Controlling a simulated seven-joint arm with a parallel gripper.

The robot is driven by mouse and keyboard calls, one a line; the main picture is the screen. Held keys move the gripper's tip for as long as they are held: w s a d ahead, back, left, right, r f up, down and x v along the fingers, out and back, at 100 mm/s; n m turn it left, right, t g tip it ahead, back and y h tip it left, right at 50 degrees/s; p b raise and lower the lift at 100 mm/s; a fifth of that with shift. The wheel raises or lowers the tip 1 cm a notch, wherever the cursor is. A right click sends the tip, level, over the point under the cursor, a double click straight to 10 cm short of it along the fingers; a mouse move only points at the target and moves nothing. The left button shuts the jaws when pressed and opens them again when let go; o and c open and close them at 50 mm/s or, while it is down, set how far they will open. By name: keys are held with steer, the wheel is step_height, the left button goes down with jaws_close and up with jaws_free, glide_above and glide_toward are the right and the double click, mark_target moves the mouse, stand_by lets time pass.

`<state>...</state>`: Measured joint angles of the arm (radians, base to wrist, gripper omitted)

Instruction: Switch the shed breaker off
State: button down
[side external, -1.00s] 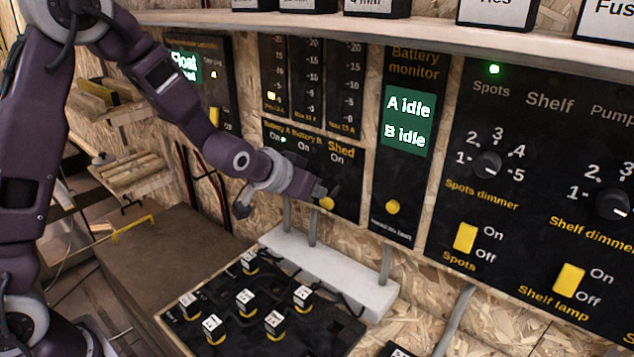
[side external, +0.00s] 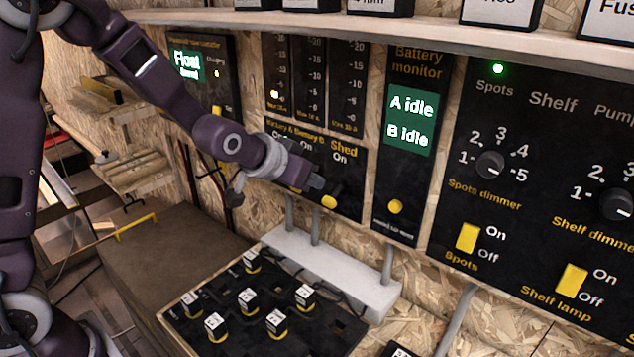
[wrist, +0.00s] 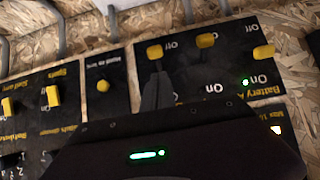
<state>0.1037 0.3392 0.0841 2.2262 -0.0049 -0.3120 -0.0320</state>
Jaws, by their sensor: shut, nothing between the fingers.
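The shed breaker's yellow lever (side external: 329,201) sits low in its column on the black breaker panel (side external: 348,179), under the words "Shed" and "On". In the wrist view, which is upside down, the shed lever (wrist: 155,51) is level with its "Off" mark. The battery B lever (wrist: 205,41) also sits by the Off end. The battery A lever (wrist: 263,51) sits higher, with a green light near it. My gripper (side external: 317,183) is shut and empty, just above the shed lever. Its fingers (wrist: 157,78) point at that lever in the wrist view; contact cannot be told.
The battery monitor (side external: 409,119) is right of the breaker panel, and the panel with dimmers and lamp switches (side external: 520,150) farther right. A white ledge (side external: 335,272) with conduits runs below. A board with labelled cubes (side external: 300,335) lies in front. A shelf (side external: 400,27) overhangs the panels.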

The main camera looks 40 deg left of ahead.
steer(key=v, duration=0.5)
steer(key=shift+s+r, duration=0.1)
steer(key=s+r+g, duration=0.1)
steer(key=s+g, duration=0.1)
steer(key=s, duration=1.2)
steer(key=s+a+r+g, duration=0.1)
steer(key=s+r+g, duration=0.1)
steer(key=s, duration=1.3)
steer(key=shift+r+g, duration=0.3)
steer(key=shift+r, duration=0.05)
